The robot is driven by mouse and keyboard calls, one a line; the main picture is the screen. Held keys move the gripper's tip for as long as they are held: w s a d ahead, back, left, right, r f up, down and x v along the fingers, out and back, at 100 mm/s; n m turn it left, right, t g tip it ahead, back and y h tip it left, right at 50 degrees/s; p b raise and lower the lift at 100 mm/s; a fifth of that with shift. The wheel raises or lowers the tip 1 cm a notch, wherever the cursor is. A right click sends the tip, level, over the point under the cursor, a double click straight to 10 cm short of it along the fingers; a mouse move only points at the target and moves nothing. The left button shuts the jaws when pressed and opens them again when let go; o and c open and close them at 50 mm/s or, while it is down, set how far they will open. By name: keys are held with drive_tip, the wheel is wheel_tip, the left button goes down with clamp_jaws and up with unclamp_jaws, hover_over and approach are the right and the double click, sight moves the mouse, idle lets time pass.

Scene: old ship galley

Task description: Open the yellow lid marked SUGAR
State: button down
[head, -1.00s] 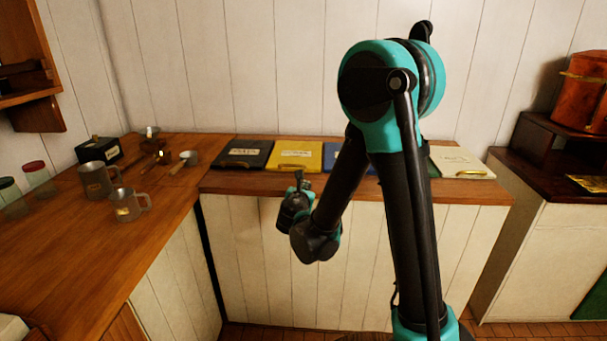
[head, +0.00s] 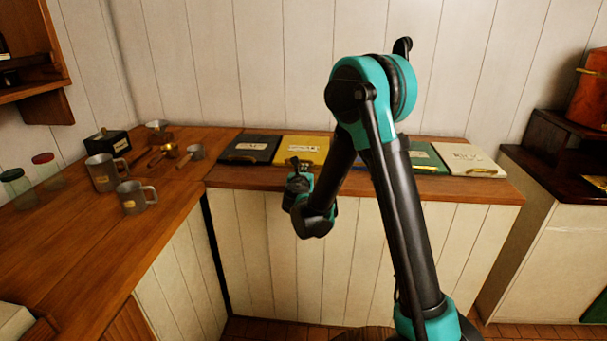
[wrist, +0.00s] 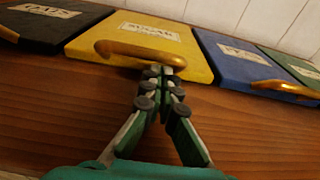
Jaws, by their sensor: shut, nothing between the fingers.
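The yellow lid marked SUGAR (head: 312,146) lies flat and closed in the counter top. In the wrist view the yellow lid (wrist: 190,62) shows its white label and a curved brass handle (wrist: 135,50) along its near edge. My gripper (wrist: 160,76) is shut and empty, its fingertips at the right part of that handle. I cannot tell whether they touch it. In the head view my gripper (head: 297,165) is at the counter's front edge, just before the yellow lid, and covers part of its near side.
A black lid (wrist: 42,28) marked OATS lies left of the yellow one, a blue lid (wrist: 238,62) right of it. A green lid (head: 426,160) and a cream lid (head: 468,160) follow. Metal mugs (head: 136,198) stand on the left counter. The counter front strip is bare.

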drive_tip(key=shift+w+f, duration=0.1)
drive_tip(key=shift+w, duration=0.3)
